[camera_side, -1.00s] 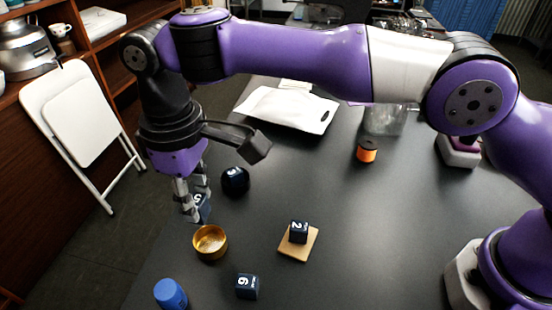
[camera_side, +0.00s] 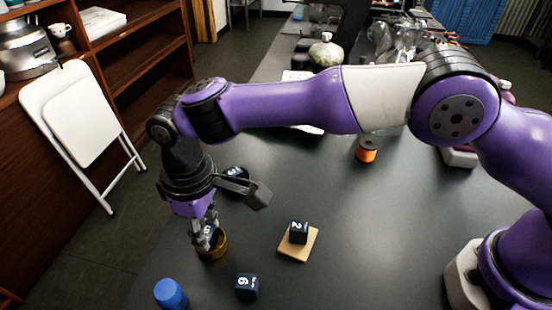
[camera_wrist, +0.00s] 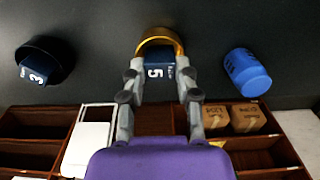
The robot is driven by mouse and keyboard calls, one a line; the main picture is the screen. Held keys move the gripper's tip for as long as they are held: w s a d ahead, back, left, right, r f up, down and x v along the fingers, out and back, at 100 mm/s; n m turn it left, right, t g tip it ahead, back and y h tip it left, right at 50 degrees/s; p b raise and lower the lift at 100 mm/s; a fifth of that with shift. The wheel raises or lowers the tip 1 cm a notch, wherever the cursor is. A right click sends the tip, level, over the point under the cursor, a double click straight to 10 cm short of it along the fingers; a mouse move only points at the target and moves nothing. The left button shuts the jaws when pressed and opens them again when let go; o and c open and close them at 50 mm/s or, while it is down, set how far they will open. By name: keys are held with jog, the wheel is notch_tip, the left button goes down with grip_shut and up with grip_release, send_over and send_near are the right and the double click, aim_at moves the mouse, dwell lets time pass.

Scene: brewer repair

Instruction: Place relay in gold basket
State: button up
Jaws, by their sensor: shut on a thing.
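My gripper (camera_side: 206,236) is shut on a dark blue cube marked 5, the relay (camera_side: 214,234). In the wrist view the relay (camera_wrist: 158,74) sits between the two fingers of my gripper (camera_wrist: 158,84). The gold basket (camera_side: 213,252) is a small round bowl right below the fingers in the side view. Its rim (camera_wrist: 160,36) shows around the far side of the relay in the wrist view. The relay is over or inside the basket opening; I cannot tell whether it touches the bottom. The near part of the basket is hidden by the relay and fingers.
A blue cylinder (camera_side: 170,294) and a cube marked 6 (camera_side: 247,286) stand near the front. A cube marked 2 (camera_side: 299,232) rests on a tan board (camera_side: 291,247). A dark round bowl (camera_side: 236,178) holds a cube marked 3 (camera_wrist: 34,76). An orange spool (camera_side: 367,151) stands farther back.

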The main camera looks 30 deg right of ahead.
aim_at(206, 232)
jog(key=o, duration=1.1)
notch_tip(206, 232, up, 7)
